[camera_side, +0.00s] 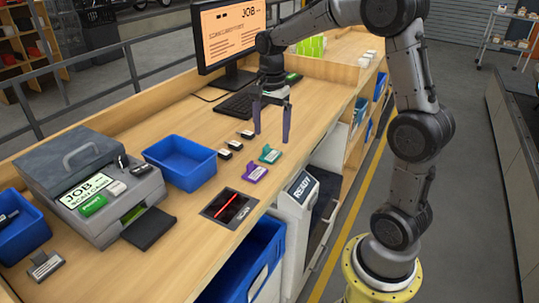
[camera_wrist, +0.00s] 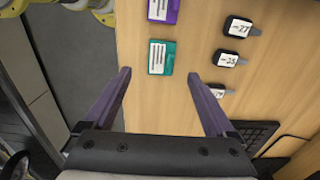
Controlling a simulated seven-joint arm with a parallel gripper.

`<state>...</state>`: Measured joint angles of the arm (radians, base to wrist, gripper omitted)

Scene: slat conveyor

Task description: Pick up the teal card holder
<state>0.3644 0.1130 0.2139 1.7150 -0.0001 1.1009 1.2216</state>
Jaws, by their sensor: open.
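The teal card holder (camera_side: 270,155) lies flat on the wooden bench, with a white label on its face. In the wrist view the teal card holder (camera_wrist: 162,57) is ahead of the fingertips, roughly midway between their lines. My gripper (camera_side: 271,120) is open and empty, fingers pointing down above the bench near the keyboard. In the wrist view its two purple fingers (camera_wrist: 160,74) are spread wide, with bare wood and floor between them. A purple card holder (camera_side: 255,174) lies beside the teal one and also shows in the wrist view (camera_wrist: 163,10).
Several small black tags (camera_side: 236,145) with white labels lie beside the holders. A scanner plate (camera_side: 229,207) with a red line, a blue bin (camera_side: 180,162) and a grey printer-like box (camera_side: 100,185) stand further left. The keyboard (camera_side: 236,105) and monitor (camera_side: 229,35) are behind.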

